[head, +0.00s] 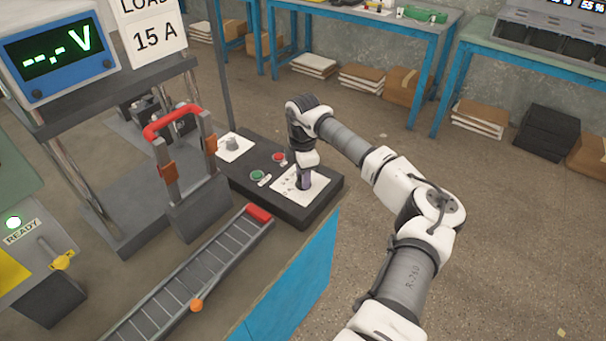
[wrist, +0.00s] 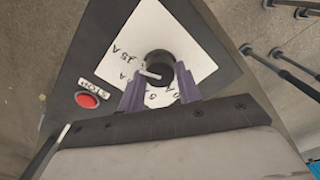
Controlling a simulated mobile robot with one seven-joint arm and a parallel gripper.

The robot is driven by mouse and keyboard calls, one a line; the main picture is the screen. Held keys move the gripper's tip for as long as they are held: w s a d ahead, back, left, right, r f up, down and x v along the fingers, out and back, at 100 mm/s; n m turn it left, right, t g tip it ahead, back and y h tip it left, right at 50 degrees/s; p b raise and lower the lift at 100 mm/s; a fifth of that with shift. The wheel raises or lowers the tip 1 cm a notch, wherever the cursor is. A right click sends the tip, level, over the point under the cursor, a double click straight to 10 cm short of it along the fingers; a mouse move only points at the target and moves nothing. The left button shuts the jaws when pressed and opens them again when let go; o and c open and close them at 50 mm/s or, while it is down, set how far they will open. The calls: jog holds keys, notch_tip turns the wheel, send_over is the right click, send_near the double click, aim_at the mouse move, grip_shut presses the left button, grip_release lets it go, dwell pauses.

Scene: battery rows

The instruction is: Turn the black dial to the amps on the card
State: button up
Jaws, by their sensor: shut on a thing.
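The card (head: 155,36) reads "LOAD 15 A" in the head view. The black dial (wrist: 160,64) stands on a white scale plate (wrist: 190,45) in the wrist view. My gripper (wrist: 160,72) is shut on the dial, with a purple finger on each side. The dial's white pointer line points left in the wrist view, a little below a label that looks like "15 A" or "25 A". Other labels are partly covered by the fingers, so the exact mark is unclear. In the head view my gripper (head: 304,181) comes down over the plate (head: 312,194) and hides the dial.
A red STOP button (wrist: 87,99) sits beside the plate; a green button (head: 257,175) is near it on the dark panel. A second white plate with a grey knob (head: 233,143) is at the panel's far end. The voltage display (head: 60,50) shows dashes.

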jog(key=shift+w, duration=0.1)
jog(key=o, duration=1)
jog(key=shift+r, duration=0.1)
notch_tip(320, 180, up, 14)
jog(key=b, duration=0.3)
jog(key=shift+f, duration=0.2)
